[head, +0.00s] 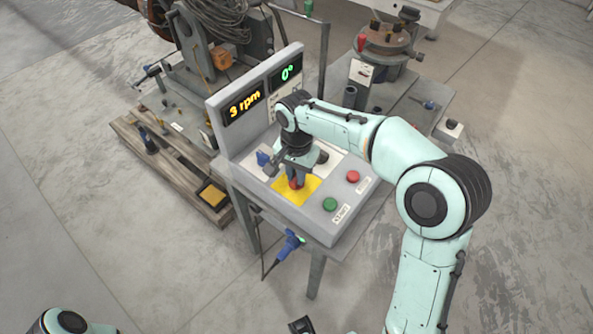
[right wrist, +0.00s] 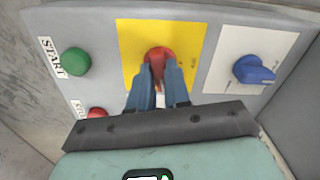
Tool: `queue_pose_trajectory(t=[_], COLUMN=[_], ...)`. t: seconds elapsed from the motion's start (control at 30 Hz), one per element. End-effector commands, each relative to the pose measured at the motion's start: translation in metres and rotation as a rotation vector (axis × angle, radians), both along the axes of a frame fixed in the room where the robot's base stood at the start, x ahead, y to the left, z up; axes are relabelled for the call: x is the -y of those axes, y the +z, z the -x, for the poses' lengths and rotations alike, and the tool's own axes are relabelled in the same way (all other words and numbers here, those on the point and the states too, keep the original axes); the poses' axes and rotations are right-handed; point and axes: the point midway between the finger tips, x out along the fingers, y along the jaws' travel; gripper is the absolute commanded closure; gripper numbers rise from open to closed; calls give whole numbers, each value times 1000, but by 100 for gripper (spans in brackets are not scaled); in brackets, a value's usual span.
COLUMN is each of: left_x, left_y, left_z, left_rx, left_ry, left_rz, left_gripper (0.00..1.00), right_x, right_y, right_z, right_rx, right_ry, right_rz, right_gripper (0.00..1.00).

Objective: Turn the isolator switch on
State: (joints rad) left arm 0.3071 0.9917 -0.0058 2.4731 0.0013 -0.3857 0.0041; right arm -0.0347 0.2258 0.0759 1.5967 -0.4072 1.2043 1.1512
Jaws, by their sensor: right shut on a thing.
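The isolator switch is a red rotary knob (right wrist: 158,54) on a yellow plate (right wrist: 133,48) in the control panel. It also shows in the head view as a small red part (head: 295,184) on the yellow plate (head: 310,187), mostly covered by my gripper. My right gripper (right wrist: 160,76) reaches down to the panel with its blue fingers shut on the red knob, one on each side. The knob's handle points toward the gripper in the right wrist view; its markings are too small to read.
A green START button (right wrist: 76,61) and a red button (right wrist: 97,113) sit beside the yellow plate. A blue knob (right wrist: 252,70) is on a white plate at the other side. The displays read 3 rpm (head: 243,104) and 0° (head: 287,74).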

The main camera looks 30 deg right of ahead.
Motion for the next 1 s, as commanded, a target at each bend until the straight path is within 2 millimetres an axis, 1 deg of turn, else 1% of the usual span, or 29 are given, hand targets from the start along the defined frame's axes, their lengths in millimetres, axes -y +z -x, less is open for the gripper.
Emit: queue_pose_trajectory(t=[0.2, 0.43, 1.0], left_x=[0, 0, 0], left_y=[3, 4, 4], left_z=[-1, -1, -1], left_rx=[1, 1, 1], left_ry=[0, 0, 0], left_rz=[0, 0, 0], left_gripper=[48, 48, 48], right_x=[1, 1, 1], right_y=[2, 2, 2], right_z=[-1, -1, -1], right_rx=[6, 6, 8], right_ry=[-135, -218, -249], right_rz=[1, 1, 1], right_gripper=[100, 100, 100])
